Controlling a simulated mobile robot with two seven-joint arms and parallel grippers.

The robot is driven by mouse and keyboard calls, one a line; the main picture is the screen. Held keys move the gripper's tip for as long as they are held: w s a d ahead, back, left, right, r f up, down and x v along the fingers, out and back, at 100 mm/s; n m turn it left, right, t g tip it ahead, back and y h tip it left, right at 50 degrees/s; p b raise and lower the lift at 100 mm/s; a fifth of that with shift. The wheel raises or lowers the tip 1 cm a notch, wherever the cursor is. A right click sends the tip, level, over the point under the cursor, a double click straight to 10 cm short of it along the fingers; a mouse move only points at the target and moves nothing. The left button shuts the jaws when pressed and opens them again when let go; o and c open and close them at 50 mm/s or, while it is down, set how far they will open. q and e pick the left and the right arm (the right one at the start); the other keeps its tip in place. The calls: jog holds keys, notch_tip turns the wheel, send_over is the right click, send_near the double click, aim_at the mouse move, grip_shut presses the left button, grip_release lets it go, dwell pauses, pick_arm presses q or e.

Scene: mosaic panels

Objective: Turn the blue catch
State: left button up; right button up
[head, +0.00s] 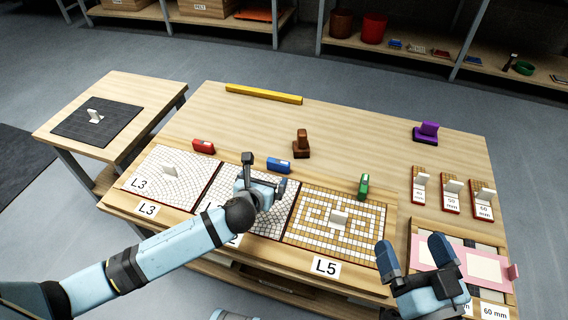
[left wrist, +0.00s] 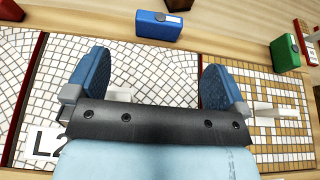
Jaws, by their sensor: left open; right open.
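The blue catch (head: 278,165) is a small block at the back edge of the middle mosaic panel (head: 268,222). In the left wrist view the blue catch (left wrist: 158,25) lies beyond my fingertips, apart from them. My left gripper (head: 264,174) is open over the middle panel, just in front of the catch; its two blue fingers (left wrist: 155,68) are spread with nothing gripped between them. A pale handle (left wrist: 119,95) on the panel shows partly behind the gripper body. My right gripper (head: 412,252) is open and empty near the front right of the table.
A red catch (head: 203,146) and a green catch (head: 364,186) stand behind the neighbouring panels L3 (head: 150,185) and L5 (head: 305,243). A brown block (head: 302,143), a yellow bar (head: 264,94) and a purple block (head: 427,132) stand farther back. The table between them is clear.

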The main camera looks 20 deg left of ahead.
aim_at(278, 162)
pick_arm(q)
jog(key=b+x, duration=0.1)
jog(key=x, duration=0.3)
jog(key=shift+s+f, duration=0.1)
jog(key=shift+f, duration=0.05)
jog(key=b+x, duration=0.3)
jog(key=x, duration=0.5)
pick_arm(e)
jog(key=shift+a+f+n+g+y, duration=0.15)
jog(key=shift+a+f+y, duration=0.15)
jog(key=shift+f, duration=0.3)
jog(key=shift+a+f+n+g+y, duration=0.2)
jog(key=shift+a+f, duration=0.1)
jog(key=shift+f, duration=0.25)
pick_arm(q)
jog(key=shift+d, duration=0.1)
jog(key=c, duration=0.9)
pick_arm(e)
jog(key=shift+r, duration=0.1)
